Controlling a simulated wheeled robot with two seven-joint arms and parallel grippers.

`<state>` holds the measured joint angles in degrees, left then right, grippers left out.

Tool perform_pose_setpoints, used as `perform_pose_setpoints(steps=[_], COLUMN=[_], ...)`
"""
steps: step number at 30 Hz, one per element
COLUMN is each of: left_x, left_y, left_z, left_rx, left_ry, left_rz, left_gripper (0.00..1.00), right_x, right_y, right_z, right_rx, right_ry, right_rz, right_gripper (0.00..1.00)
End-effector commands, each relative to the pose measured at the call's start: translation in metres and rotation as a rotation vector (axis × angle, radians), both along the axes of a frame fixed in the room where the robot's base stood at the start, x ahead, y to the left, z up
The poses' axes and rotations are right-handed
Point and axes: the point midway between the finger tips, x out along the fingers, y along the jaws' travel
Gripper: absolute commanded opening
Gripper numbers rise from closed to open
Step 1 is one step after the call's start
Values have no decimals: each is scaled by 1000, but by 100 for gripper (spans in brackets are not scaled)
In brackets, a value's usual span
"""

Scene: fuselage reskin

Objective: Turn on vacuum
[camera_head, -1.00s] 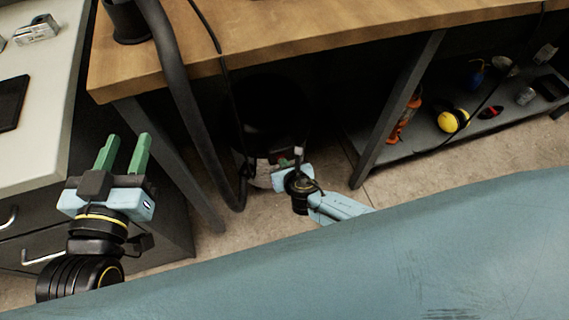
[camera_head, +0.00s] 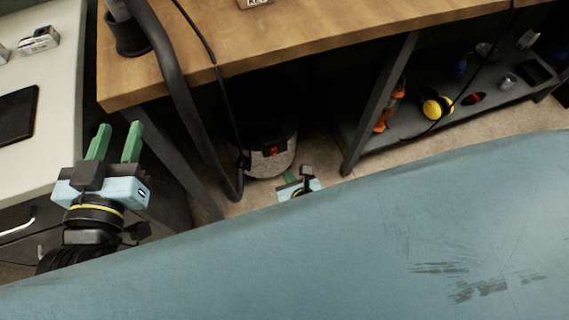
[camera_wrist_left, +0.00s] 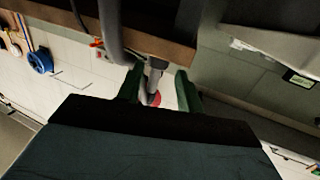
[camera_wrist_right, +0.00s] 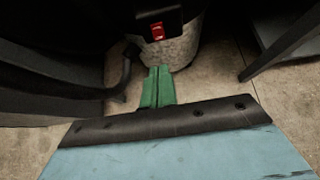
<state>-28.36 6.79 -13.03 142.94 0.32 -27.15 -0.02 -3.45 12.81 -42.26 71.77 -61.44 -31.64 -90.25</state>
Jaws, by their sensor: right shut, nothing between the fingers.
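The vacuum (camera_head: 268,158) stands on the floor under the wooden workbench, a dark drum with a speckled metal band. Its red switch (camera_head: 274,150) faces me and looks lit; the switch also shows in the right wrist view (camera_wrist_right: 157,31). My right gripper (camera_head: 290,177) is low in front of the vacuum, mostly hidden by the blue panel. In the right wrist view its green fingers (camera_wrist_right: 158,72) are together and empty, below the switch and apart from it. My left gripper (camera_head: 117,130) is open and empty beside the grey cabinet, fingers up.
The wooden workbench (camera_head: 310,38) overhangs the vacuum. A black hose (camera_head: 188,105) hangs in front of it on the left, and a bench leg (camera_head: 378,105) stands to its right. The large blue panel (camera_head: 350,235) fills the foreground. A low shelf (camera_head: 420,130) holds yellow earmuffs.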

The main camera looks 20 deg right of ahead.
Motion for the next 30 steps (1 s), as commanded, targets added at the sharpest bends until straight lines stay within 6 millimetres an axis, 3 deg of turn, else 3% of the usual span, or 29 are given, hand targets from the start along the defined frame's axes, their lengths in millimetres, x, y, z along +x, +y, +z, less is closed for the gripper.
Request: perform_pose_setpoints(steps=[6,16,19,23,26,30], left_x=[0,0,0,-1,-9,-37], left_y=[0,0,1,7,18,39], left_z=[9,8,-1,-44,-99,-178], left_rx=[0,0,10,56,115,200], left_ry=[1,1,30,174,364,666], left_rz=[0,0,2,12,26,54], left_gripper=[36,36,36,36,36,36], right_x=[-15,-16,-15,-16,-17,-21], right_y=[-1,-1,0,1,2,2], right_z=[10,10,10,9,7,4], right_rx=[0,0,0,0,2,3], right_ry=[1,1,0,-3,-4,-5], right_rz=[-1,-1,0,2,3,2], right_gripper=[0,0,0,0,0,0])
